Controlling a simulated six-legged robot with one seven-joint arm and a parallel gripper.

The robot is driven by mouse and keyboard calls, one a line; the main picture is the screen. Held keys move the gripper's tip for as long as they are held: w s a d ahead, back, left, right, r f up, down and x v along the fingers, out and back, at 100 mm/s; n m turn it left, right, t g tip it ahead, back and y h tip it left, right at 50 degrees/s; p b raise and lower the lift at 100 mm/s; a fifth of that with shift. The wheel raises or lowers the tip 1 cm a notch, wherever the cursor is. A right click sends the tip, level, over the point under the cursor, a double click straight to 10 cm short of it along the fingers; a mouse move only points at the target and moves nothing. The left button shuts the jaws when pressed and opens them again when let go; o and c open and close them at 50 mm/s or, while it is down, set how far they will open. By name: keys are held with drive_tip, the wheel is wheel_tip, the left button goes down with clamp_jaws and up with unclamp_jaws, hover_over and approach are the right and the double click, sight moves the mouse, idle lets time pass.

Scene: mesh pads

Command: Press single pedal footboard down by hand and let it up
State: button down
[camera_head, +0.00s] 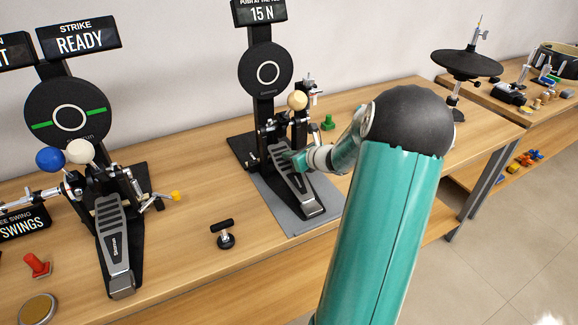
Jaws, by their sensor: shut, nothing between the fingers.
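The single pedal stands on a grey mat (310,222) in the middle of the wooden bench. Its ribbed footboard (296,191) slopes down toward the bench's front edge. Its pale round beater (297,100) is raised near a black round pad (267,70) with a white ring; a sign above reads "15 N". My gripper (287,156) is shut and empty at the upper part of the footboard. It looks to be at or very near the board's surface; I cannot tell if it touches. My green arm reaches in from the lower right and covers part of the bench.
A second pedal (114,245) with blue and white beaters stands at the left before a "READY" pad (68,112). A black T-handled part (224,234) lies between the pedals. A green piece (328,122) sits behind my arm. A cymbal pad (467,64) stands at the right.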

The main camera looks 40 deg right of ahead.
hover_over(309, 195)
drive_tip(key=shift+a, duration=0.1)
idle(0.6)
wheel_tip(309, 195, up, 4)
drive_tip(key=shift+r, duration=0.1)
idle(0.4)
idle(0.3)
